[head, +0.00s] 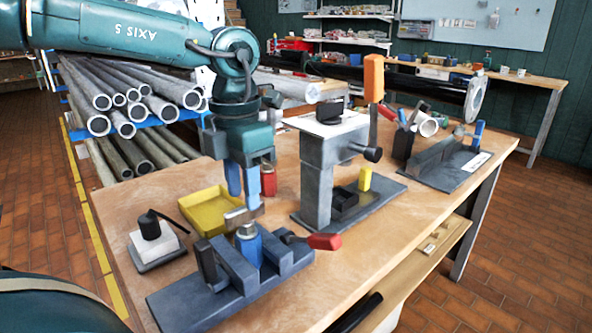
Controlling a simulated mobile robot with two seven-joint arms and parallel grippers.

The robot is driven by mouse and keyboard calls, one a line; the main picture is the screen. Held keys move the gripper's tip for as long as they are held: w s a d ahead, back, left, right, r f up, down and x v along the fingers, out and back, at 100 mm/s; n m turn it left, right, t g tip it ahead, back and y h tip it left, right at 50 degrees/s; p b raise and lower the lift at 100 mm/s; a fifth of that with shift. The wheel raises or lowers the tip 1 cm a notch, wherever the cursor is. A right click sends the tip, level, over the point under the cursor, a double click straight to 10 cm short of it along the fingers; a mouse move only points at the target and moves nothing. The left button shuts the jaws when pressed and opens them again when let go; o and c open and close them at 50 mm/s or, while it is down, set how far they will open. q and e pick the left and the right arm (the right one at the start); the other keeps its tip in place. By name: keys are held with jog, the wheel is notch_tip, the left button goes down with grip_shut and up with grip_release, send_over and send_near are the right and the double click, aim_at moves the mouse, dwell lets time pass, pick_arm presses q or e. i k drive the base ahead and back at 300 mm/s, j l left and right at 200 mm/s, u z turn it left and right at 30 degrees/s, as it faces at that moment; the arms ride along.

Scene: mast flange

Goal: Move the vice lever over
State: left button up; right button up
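The vice (230,279) is a dark grey base with upright jaw blocks at the front of the wooden bench. A lever with a red handle (325,241) sticks out to the right of it. A blue cylinder (248,245) stands between the blocks, with a metal piece (243,217) at its top. My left gripper (244,202), with blue fingers, points down just above this metal piece. I cannot tell whether it touches it, or how far the fingers are apart. The red handle is clear of the fingers. My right gripper is not in view.
A yellow tray (212,211) lies behind the vice, and a white block on a small plate (155,243) is left of it. A tall grey stand (322,180) rises close to the right. A second fixture (445,160) stands farther right. Pipes (125,95) are stacked behind.

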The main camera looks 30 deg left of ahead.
aim_at(323, 242)
jog(key=k+j, duration=0.2)
jog(key=k, duration=0.3)
jog(key=k+j, duration=0.2)
jog(key=k, duration=0.25)
